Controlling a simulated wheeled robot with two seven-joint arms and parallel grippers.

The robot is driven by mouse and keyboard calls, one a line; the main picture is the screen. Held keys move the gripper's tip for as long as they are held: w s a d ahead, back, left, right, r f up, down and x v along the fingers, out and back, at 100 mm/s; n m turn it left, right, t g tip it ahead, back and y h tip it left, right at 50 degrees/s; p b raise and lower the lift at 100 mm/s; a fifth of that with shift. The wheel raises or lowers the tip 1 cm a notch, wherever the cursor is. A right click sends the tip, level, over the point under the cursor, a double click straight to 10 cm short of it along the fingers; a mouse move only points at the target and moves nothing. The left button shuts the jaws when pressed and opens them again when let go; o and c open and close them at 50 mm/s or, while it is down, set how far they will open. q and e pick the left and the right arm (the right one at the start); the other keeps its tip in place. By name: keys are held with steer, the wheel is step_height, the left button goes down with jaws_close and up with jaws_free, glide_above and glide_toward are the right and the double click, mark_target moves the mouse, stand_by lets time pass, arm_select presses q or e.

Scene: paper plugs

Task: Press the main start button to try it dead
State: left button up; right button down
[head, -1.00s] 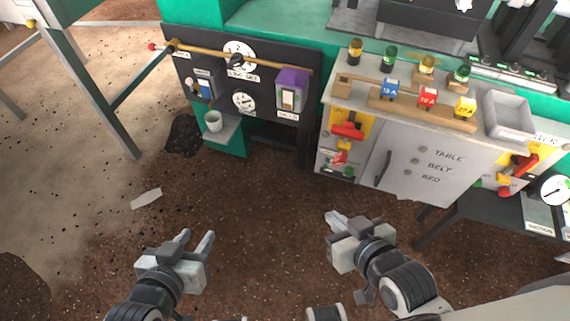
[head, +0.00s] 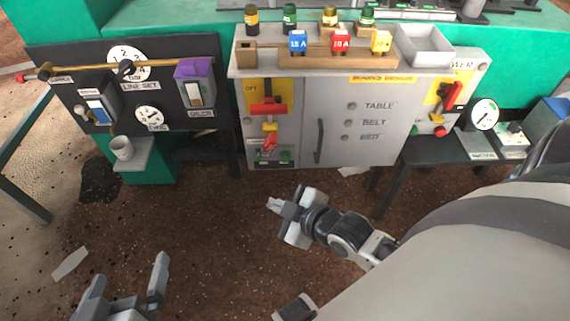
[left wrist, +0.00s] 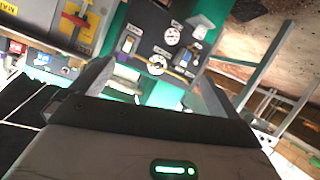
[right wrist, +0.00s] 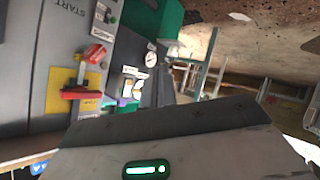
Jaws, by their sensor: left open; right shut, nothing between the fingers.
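The grey cabinet (head: 385,150) has a yellow plate with a red handle (head: 268,108) on its left side. Below it are a smaller red lever (head: 268,143) and a green button (head: 285,156); the button's label is too small to read. In the right wrist view, START lettering (right wrist: 69,14) shows sideways on grey metal beside a red handle (right wrist: 80,94), with a green button (right wrist: 112,20) nearby. My right gripper (head: 273,204) is shut and empty, in front of and below the cabinet's left side, touching nothing. My left gripper (head: 128,275) is open and empty over the floor.
A black panel (head: 75,60) with dials, switches and a brass rod is at the left, above a cup (head: 121,147) on a small shelf. Fuse blocks and a grey tray (head: 425,45) stand on the cabinet top. A dark side table (head: 440,152) is at the right.

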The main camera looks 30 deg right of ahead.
mark_target(285, 158)
arm_select(q)
steer(key=d+f+t+h+b, duration=0.1)
steer(key=f+b, duration=0.4)
steer(key=b, duration=0.6)
steer(key=shift+d+f+h, duration=0.15)
steer(key=shift+d+h, duration=0.75)
steer(key=shift+d, duration=0.25)
arm_select(e)
steer(key=w+d+f+n, duration=0.3)
steer(key=d+f, duration=0.1)
steer(key=f, duration=0.2)
steer(key=w+d+f+n+t+h, duration=0.1)
steer(key=w+d+f+n, duration=0.3)
steer(key=f, duration=0.3)
steer(key=shift+d+f, duration=0.2)
steer(key=shift+f, duration=0.1)
steer(key=shift+w, duration=0.1)
